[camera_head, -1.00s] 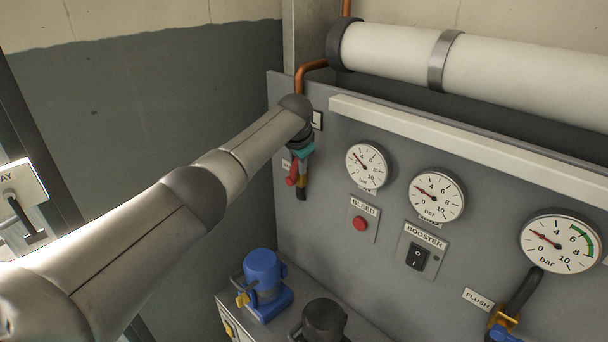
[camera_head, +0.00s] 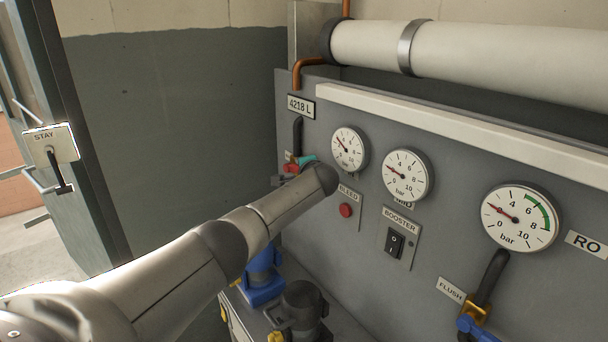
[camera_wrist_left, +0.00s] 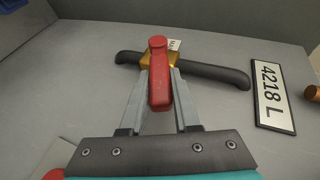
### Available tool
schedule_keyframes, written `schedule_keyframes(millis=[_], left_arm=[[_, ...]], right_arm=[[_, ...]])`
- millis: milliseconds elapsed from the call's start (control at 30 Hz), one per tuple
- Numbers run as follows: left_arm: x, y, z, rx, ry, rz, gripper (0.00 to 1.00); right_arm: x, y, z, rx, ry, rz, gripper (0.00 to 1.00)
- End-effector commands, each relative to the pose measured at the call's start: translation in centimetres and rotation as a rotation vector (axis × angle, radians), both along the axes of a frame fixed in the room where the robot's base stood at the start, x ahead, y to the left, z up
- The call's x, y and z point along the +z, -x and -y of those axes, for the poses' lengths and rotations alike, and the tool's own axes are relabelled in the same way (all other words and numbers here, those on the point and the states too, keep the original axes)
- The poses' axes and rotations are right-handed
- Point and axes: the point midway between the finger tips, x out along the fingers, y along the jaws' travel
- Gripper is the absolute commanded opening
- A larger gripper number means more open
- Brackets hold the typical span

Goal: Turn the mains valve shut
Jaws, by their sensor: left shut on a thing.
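The mains valve has a red lever handle (camera_wrist_left: 160,85) on a brass body (camera_wrist_left: 146,60), in line with a black pipe (camera_wrist_left: 215,74). In the left wrist view the handle lies across the pipe, roughly at a right angle. A label beginning "MA" (camera_wrist_left: 174,45) is partly hidden behind it. My left gripper (camera_wrist_left: 160,72) is shut on the red handle, with one finger on each side. In the head view the left gripper (camera_head: 295,168) is at the panel's left end, below the "4218 L" plate (camera_head: 301,106); my wrist hides part of the valve. My right gripper is not in view.
Several gauges (camera_head: 407,175), a red bleed button (camera_head: 345,210) and a booster switch (camera_head: 395,243) sit on the panel right of my arm. Blue (camera_head: 262,285) and dark (camera_head: 303,305) pumps stand below. A white pipe (camera_head: 500,60) runs above. A door with a STAY plate (camera_head: 50,143) is at left.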

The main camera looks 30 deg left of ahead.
Motion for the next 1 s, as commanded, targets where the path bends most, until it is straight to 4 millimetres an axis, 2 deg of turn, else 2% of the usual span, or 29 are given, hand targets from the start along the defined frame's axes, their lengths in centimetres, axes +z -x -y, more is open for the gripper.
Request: schedule_keyframes(millis=[33, 500, 700, 1000], left_arm=[[-0.9, -0.1, 0.4, -0.009, -0.029, 0.011, 0.0], [-2.7, 0.0, 0.7, -0.007, -0.264, 0.095, 0.0], [-2.9, 0.1, 0.7, -0.006, -0.325, 0.117, 0.0], [-3.0, 0.1, 0.6, -0.005, -0.364, 0.129, 0.0]], right_arm=[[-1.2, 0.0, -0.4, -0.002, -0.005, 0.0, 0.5], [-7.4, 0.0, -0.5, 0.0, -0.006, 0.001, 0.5], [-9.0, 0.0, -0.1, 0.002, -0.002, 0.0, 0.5], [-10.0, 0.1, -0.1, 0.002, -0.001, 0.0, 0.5]])
